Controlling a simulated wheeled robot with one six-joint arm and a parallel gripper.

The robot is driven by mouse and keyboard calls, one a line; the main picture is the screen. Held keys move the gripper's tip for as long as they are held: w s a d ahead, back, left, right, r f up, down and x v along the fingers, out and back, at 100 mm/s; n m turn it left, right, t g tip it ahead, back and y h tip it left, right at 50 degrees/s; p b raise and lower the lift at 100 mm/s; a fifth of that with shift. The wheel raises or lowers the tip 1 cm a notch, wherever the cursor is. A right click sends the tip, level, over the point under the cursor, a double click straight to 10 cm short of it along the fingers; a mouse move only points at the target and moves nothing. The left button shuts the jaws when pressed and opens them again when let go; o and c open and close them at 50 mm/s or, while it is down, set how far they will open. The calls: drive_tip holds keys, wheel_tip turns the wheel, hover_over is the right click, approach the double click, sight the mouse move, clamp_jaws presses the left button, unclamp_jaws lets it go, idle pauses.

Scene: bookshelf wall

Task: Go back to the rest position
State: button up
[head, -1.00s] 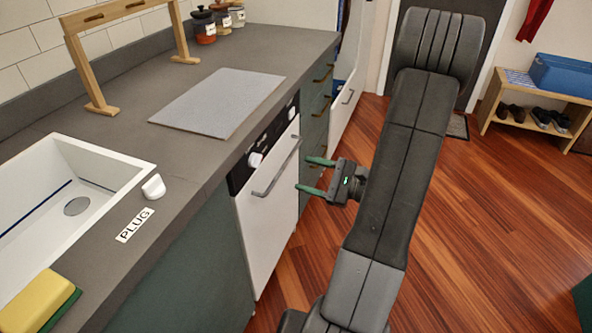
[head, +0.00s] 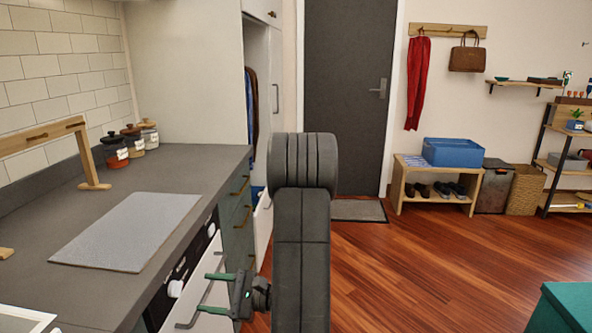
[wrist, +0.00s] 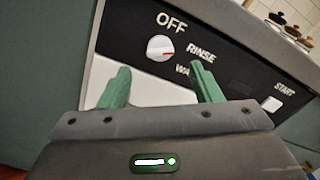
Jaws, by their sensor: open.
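My gripper (head: 212,294) is open and empty, with its two green fingers apart. In the head view it is at the front of the white dishwasher (head: 196,316), near its handle, below the counter edge. In the wrist view the gripper (wrist: 160,88) points at the dishwasher's black control panel (wrist: 225,62). The panel has a white dial (wrist: 160,47) by the words OFF and RINSE, and a START button at the right. I cannot tell whether the fingers touch the front. My dark arm stands upright in the middle of the head view.
The grey counter (head: 200,165) holds a grey mat (head: 130,230), a wooden rail (head: 88,155) and several jars (head: 131,138). A wooden bench (head: 434,186) with a blue box (head: 453,152) stands by the dark door (head: 349,90). A green surface (head: 568,305) is at lower right. The wooden floor between is open.

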sight(181, 290)
drive_tip(key=a, duration=0.7)
drive_tip(key=shift+w+a, duration=0.1)
drive_tip(key=shift+w, duration=0.15)
